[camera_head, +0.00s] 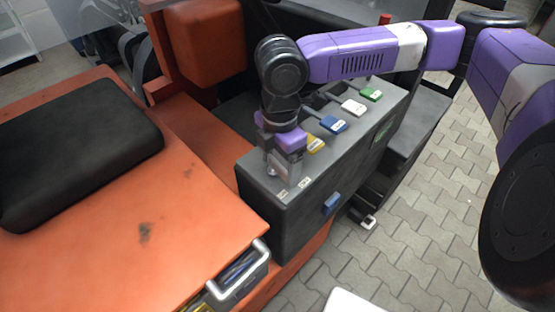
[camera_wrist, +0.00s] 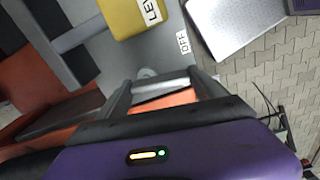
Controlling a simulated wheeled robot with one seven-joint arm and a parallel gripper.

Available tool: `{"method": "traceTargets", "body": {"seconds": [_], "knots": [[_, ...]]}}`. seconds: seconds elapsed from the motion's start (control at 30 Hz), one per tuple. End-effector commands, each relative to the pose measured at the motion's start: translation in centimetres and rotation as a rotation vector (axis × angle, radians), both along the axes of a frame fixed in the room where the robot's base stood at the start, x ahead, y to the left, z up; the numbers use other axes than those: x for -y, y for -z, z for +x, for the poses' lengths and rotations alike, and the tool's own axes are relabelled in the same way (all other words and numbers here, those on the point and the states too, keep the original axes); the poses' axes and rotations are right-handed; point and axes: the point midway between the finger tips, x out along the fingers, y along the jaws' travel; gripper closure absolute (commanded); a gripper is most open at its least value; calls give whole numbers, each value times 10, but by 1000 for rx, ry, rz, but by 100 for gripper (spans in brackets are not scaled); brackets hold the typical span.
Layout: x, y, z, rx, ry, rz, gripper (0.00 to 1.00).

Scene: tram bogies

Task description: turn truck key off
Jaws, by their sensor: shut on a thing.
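The truck's dark grey console (camera_head: 265,213) stands in the middle of the head view. My gripper (camera_head: 279,166) points down at its near left end. The truck key (camera_head: 270,173) is a small grey metal piece at the fingertips, mostly hidden there. In the wrist view my gripper (camera_wrist: 165,84) has its fingers on either side of the grey key (camera_wrist: 148,73), and is shut on it. A white OFF label (camera_wrist: 183,42) lies on the panel beside the key. Small white labels (camera_head: 304,182) also show in the head view. The key's exact angle is unclear.
A yellow lever (camera_head: 316,145), a blue lever (camera_head: 333,124), a white lever (camera_head: 354,107) and a green lever (camera_head: 371,94) line the console behind my gripper. A black cushion (camera_head: 75,150) lies on the orange body (camera_head: 150,225) at left. Paved floor is at right.

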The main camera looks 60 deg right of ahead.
Motion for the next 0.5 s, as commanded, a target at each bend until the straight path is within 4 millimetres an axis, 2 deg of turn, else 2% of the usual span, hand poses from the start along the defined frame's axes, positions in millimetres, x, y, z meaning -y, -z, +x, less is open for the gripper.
{"method": "traceTargets", "body": {"seconds": [0.2,0.5], "knots": [[1,0,0,2,-103,4,63],[2,0,-1,1,-160,3,63]]}}
